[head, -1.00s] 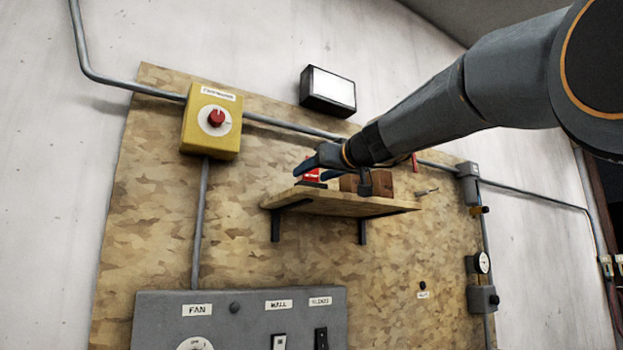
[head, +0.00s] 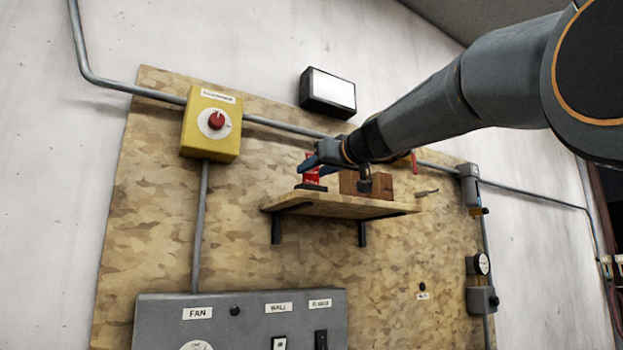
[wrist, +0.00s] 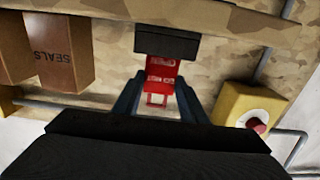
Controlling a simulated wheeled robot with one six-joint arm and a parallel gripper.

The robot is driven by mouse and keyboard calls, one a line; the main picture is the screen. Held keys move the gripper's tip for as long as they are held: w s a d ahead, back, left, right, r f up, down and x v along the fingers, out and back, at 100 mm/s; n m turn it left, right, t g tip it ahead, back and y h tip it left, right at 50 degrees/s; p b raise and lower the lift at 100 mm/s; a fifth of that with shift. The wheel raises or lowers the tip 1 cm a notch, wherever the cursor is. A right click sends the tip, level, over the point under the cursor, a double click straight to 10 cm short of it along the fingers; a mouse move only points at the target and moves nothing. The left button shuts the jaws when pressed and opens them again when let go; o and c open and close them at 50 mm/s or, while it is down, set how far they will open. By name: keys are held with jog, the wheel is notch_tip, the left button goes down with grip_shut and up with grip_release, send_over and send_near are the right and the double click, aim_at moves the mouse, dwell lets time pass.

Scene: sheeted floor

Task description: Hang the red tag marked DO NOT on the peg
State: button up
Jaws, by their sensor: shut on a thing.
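The red tag (head: 312,174) shows above a black base (head: 311,187) on the left of a small wooden shelf. In the wrist view the red tag (wrist: 161,72) has pale lettering too small to read, and the black base (wrist: 167,43) is behind it. My gripper (head: 309,165) reaches in from the right and is shut on the tag, with a finger on each side in the wrist view (wrist: 158,90). I cannot tell whether the tag is clear of its base. A short metallic peg (head: 427,191) sticks out of the board right of the shelf and looks bare.
Brown boxes, one marked SEALS (wrist: 62,58), stand on the shelf (head: 340,205) beside the gripper. A yellow box with a red knob (head: 211,123) is at left. A black-framed light panel (head: 328,91) is above. A grey FAN panel (head: 238,310) is below. Conduit crosses behind my arm.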

jog(key=shift+r+p, duration=1.35)
jog(key=shift+r, duration=0.85)
jog(key=shift+f+b, duration=1.95)
jog(key=shift+f, duration=1.05)
jog(key=shift+a+r, duration=0.1)
